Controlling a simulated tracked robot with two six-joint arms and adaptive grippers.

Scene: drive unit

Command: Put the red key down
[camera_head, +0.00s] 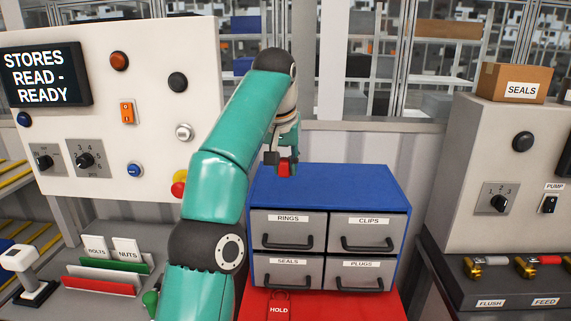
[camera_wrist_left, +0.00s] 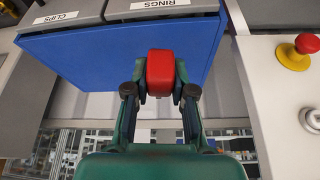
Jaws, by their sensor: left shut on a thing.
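The red key (camera_head: 286,168) is in my left gripper (camera_head: 285,158), over the back left part of the blue cabinet top (camera_head: 340,184) in the head view. In the left wrist view the red key (camera_wrist_left: 160,72) sits between the two fingers of my left gripper (camera_wrist_left: 160,92), which are shut on it. The blue top (camera_wrist_left: 115,50) lies behind the key there. I cannot tell whether the key touches the top. My right gripper is not in view.
The cabinet has drawers labelled RINGS (camera_head: 288,230), CLIPS (camera_head: 368,233), SEALS (camera_head: 281,272) and PLUGS (camera_head: 360,275), all shut. A red HOLD tag (camera_head: 279,308) is in front. A control panel (camera_head: 105,110) stands left. The cabinet top's right part is clear.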

